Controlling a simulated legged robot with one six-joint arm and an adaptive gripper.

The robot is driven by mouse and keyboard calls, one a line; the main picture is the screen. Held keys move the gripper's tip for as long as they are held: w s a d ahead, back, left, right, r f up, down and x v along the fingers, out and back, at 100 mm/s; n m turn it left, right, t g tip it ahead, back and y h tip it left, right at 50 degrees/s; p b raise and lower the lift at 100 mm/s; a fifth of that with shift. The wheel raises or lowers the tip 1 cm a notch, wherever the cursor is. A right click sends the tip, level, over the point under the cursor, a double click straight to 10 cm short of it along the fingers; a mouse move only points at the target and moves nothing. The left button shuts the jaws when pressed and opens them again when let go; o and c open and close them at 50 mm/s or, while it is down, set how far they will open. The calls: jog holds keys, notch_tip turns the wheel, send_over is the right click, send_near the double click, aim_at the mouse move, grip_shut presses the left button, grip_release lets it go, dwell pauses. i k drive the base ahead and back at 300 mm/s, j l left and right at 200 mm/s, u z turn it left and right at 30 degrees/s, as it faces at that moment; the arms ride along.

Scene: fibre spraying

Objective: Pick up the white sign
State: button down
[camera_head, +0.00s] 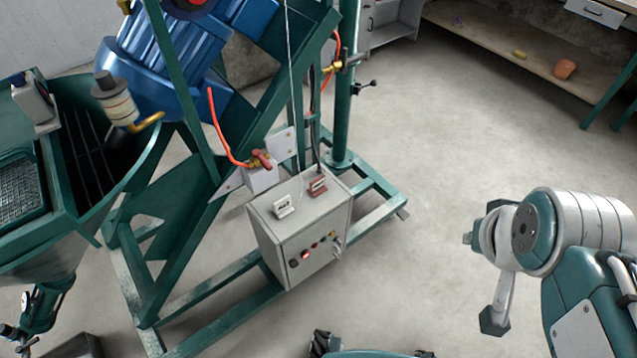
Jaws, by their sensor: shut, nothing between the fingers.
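The white sign (283,206) is a small white plate with dark marking. It stands tilted on the top of a grey control box (311,241), on its left part. A similar red sign (317,187) stands beside it, to the right and slightly behind.
The box has coloured buttons on its front and sits within a green steel frame (213,280). A blue motor (180,55) and a green hopper (45,225) are at the left. A red hose (222,135) hangs behind the box. Concrete floor (430,150) is clear between box and arm.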

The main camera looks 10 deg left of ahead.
aim_at(284, 207)
jog(key=l+u, duration=0.25)
jog(key=u, duration=0.15)
jog(key=k+l+u, duration=0.1)
jog(key=l+u, duration=0.35)
jog(key=u, duration=0.3)
jog(key=k, duration=0.05)
